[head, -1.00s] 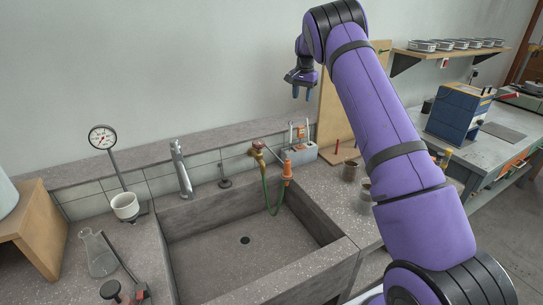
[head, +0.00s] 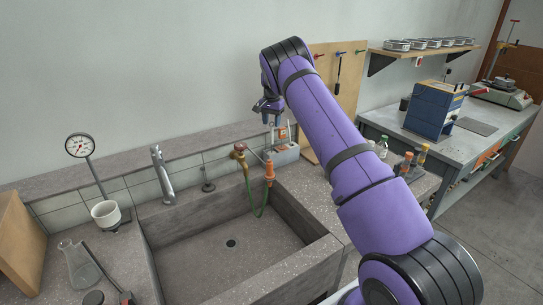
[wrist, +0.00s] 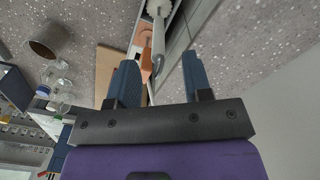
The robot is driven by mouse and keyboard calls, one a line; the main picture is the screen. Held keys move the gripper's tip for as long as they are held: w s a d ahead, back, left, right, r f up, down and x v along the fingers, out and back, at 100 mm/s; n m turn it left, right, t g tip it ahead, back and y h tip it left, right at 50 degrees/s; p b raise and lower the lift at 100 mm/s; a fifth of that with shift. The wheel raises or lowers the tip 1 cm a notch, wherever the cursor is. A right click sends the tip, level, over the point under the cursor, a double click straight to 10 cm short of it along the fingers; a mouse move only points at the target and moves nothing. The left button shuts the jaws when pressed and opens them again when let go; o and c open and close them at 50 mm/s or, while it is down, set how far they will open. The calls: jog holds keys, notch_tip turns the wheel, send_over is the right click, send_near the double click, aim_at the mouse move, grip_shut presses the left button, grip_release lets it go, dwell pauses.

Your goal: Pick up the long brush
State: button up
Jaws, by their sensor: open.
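My gripper (head: 271,121) is open, its fingers pointing down just above the grey holder (head: 286,156) behind the sink's right back corner. In the wrist view, the gripper (wrist: 160,62) has a finger on each side of a pale brush (wrist: 157,10), which looks like the long brush. Its white head is at the top edge and its grey shaft runs toward the gap between the fingers. The fingers look apart from it. An orange item (wrist: 146,42) stands close beside it. In the head view, the gripper partly hides the brush.
The stone sink (head: 325,250) is in front of the holder, with a brass tap (head: 239,152) and green hose (head: 256,208) close by. A wooden tool board (head: 350,100) stands behind my arm. Bottles (head: 383,147) and a metal cup (wrist: 47,40) are at the right of the holder.

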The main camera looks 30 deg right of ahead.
send_over(272, 143)
jog(key=f, duration=0.4)
jog(key=shift+w+d, duration=0.15)
jog(key=shift+w, duration=0.2)
grip_shut()
notch_tip(272, 143, up, 19)
dwell(1.1)
